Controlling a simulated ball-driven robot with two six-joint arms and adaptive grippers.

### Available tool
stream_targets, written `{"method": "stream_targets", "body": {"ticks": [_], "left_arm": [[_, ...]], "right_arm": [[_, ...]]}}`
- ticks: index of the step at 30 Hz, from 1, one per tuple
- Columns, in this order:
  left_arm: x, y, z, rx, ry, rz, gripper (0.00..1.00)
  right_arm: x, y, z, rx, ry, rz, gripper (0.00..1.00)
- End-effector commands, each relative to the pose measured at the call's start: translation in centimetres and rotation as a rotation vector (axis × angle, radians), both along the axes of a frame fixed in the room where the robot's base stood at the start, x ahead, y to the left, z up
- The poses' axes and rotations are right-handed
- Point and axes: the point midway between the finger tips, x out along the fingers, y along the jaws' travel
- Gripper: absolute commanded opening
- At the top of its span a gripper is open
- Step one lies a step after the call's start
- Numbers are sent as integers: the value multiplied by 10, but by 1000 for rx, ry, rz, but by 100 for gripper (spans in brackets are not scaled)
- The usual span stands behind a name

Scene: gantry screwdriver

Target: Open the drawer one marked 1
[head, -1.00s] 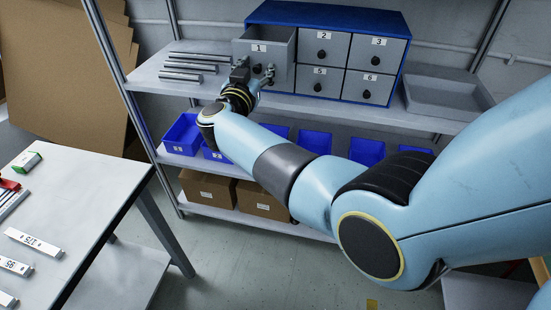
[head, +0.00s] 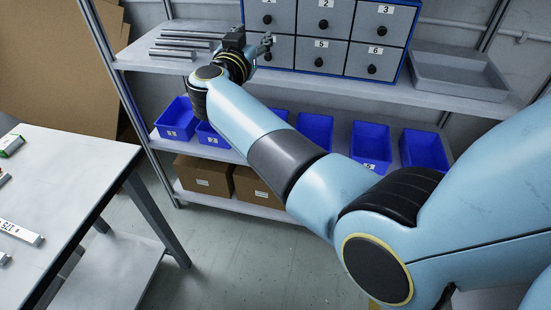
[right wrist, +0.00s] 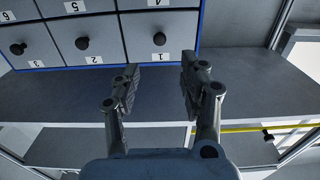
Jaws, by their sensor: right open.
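Drawer one (head: 281,16) is the top-left grey drawer of the blue cabinet, with a black knob (head: 267,20); its label is cut off by the top edge of the head view. Its front looks flush with its neighbours, so it appears closed. In the right wrist view drawer one (right wrist: 142,22) shows upside down with its label 1 and its knob (right wrist: 159,39). My right gripper (head: 254,43) is open and empty, in front of the cabinet and overlapping the drawer below. In the right wrist view the fingers (right wrist: 160,65) are apart, either side of the knob's line and not around it.
Metal bars (head: 185,45) lie left of the cabinet on the shelf, and a grey tray (head: 455,72) stands at its right. Blue bins (head: 315,130) and cardboard boxes (head: 204,178) are below. A white table (head: 75,180) stands at left.

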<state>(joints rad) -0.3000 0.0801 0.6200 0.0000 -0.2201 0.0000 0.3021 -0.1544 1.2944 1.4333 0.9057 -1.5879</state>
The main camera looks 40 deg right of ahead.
Motion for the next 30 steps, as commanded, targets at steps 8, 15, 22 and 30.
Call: {"method": "stream_targets", "body": {"ticks": [8,15,22,30], "left_arm": [[0,0,-4,0,1,0,40],[-1,0,-6,0,1,0,40],[-1,0,-8,0,1,0,40],[-1,0,-9,0,2,0,40]], "right_arm": [[-9,12,-60,-61,29,156,43],[-21,26,-110,-73,77,286,43],[-38,38,-158,-61,139,397,43],[-63,50,-209,-32,221,503,43]]}}
